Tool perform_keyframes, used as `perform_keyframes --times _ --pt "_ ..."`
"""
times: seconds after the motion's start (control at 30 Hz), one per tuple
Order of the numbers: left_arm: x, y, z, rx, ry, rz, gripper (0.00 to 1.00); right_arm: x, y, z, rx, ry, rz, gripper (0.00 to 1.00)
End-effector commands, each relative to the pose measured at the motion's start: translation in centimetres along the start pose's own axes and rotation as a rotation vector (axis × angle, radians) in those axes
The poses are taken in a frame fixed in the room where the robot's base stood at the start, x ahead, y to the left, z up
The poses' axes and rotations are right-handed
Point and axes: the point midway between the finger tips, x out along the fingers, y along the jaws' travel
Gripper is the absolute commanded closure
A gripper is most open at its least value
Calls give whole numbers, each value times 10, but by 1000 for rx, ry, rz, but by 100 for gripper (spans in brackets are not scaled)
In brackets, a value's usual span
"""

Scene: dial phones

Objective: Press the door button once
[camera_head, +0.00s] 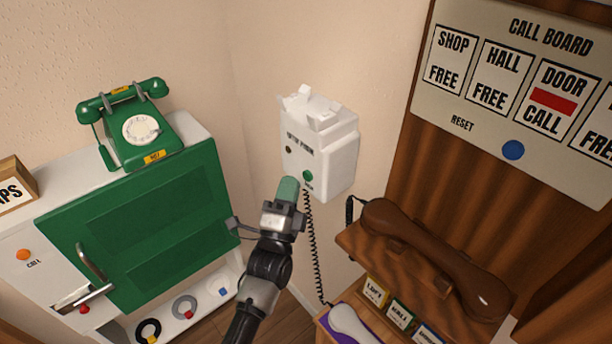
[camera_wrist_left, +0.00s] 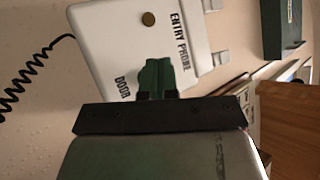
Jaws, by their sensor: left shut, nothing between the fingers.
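The white entry phone (camera_head: 335,150) hangs on the wall near the corner; it also shows in the left wrist view (camera_wrist_left: 110,35). Its green door button (camera_head: 308,175) sits low on the front face, by a small label. My left gripper (camera_head: 288,186) is shut and empty, its green fingertips just below and left of the button in the head view. In the left wrist view the shut fingertips (camera_wrist_left: 156,78) are in front of the phone face beside the DOOR label, hiding the button. I cannot tell whether they touch it. My right gripper is not in view.
A green dial phone (camera_head: 139,125) stands on a white cabinet with a green door (camera_head: 150,225) at left. A coiled cord (camera_head: 312,250) hangs below the entry phone. A brown handset (camera_head: 430,255) lies at right, under the call board (camera_head: 475,112), which shows red at DOOR CALL.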

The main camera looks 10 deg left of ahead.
Motion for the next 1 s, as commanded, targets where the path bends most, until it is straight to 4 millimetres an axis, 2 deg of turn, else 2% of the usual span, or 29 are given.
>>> perform_keyframes --times 1.0 --pt "7 5 -5 0 0 0 100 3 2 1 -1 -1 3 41"
